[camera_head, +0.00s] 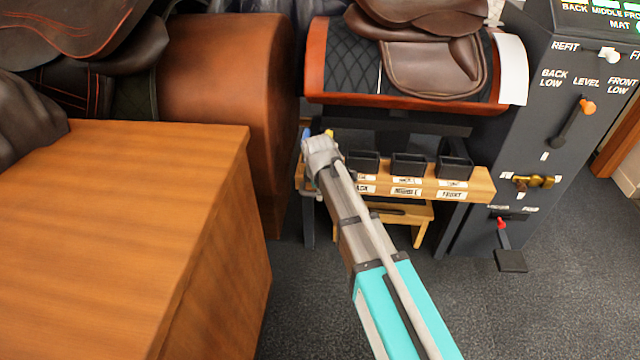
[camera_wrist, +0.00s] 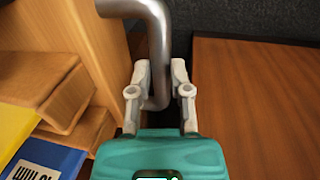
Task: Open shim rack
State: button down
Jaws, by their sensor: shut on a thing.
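The shim rack appears to be the wooden piece with stepped ledges at the left of the wrist view (camera_wrist: 85,30). A yellow shim (camera_wrist: 15,130) and a blue shim (camera_wrist: 50,160) with a white label lie beside its ledges. A bent grey metal handle (camera_wrist: 158,40) comes down between my gripper's fingers (camera_wrist: 160,90), which are shut on it. In the head view my gripper (camera_head: 318,148) is at the left end of a wooden shelf (camera_head: 480,185). My arm hides part of that shelf, and bits of blue and yellow show behind the gripper.
Several black bins (camera_head: 408,165) stand along the shelf above white labels. A small wooden step stool (camera_head: 425,212) is below. A wooden cabinet (camera_head: 120,200) fills the left, and a dark lever panel (camera_head: 545,130) stands right. A saddle (camera_head: 435,65) rests above the shelf.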

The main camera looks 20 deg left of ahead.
jog(key=s+d, duration=0.1)
jog(key=s, duration=0.5)
jog(key=shift+d, duration=0.2)
jog(key=c, duration=0.6)
grip_release()
jog(key=shift+r, duration=0.15)
